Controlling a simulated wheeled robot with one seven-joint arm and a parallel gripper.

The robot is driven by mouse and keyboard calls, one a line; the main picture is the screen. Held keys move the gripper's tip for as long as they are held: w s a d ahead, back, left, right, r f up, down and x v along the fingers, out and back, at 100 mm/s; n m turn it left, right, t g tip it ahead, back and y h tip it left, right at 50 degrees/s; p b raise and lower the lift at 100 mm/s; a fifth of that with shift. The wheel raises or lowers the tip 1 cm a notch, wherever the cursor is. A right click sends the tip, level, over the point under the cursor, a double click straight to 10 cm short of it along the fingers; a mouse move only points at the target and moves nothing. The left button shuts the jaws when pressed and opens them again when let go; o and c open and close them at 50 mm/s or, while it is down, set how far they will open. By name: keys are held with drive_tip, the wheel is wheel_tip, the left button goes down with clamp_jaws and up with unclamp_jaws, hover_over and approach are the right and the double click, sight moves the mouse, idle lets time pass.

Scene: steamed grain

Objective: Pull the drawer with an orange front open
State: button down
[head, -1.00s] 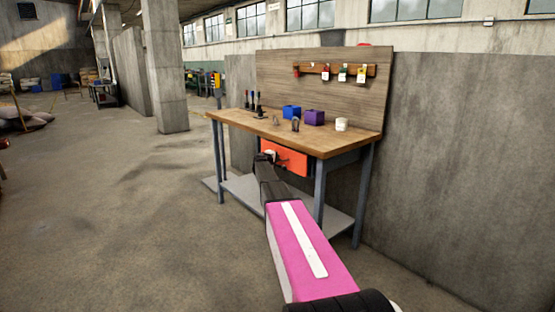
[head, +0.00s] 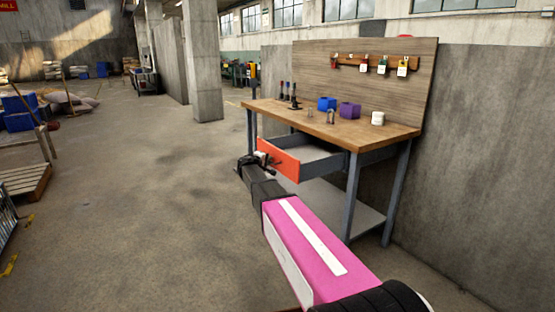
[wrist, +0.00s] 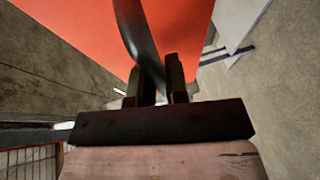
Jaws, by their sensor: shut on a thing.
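The drawer with an orange front (head: 291,161) stands out from under the workbench (head: 340,131), with its grey inside showing in the head view. My gripper (head: 262,160) is at the left part of the orange front. In the wrist view my gripper (wrist: 157,85) is shut on the dark curved handle (wrist: 140,42), which runs between the two fingers. The orange front (wrist: 80,30) fills the upper left of the wrist view. The far end of the handle is hidden.
A lower grey shelf (head: 335,205) lies below the drawer. A wooden pallet (head: 25,182) lies at the far left. The floor left of the bench is clear.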

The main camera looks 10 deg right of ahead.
drive_tip(key=shift+s+a, duration=0.25)
drive_tip(key=shift+a, duration=0.4)
drive_tip(key=c, duration=1.1)
unclamp_jaws()
drive_tip(key=shift+c, duration=0.2)
drive_tip(key=v, duration=1)
drive_tip(key=shift+s+a, duration=0.25)
drive_tip(key=shift+a, duration=0.05)
drive_tip(key=s+d+f+m+g+y, duration=0.2)
drive_tip(key=s+d+f+m+g, duration=0.15)
drive_tip(key=s+d+f, duration=0.45)
drive_tip(key=s+a+f+m+g+y, duration=0.1)
drive_tip(key=s+f, duration=0.6)
drive_tip(key=s, duration=0.7)
drive_tip(key=s+a+f+m+g+y, duration=0.1)
drive_tip(key=s+f+m+g+y, duration=0.2)
drive_tip(key=s, duration=1.1)
wheel_tip(320, 180, down, 4)
drive_tip(key=g+y, duration=0.3)
drive_tip(key=y, duration=0.2)
drive_tip(key=shift+y, duration=0.3)
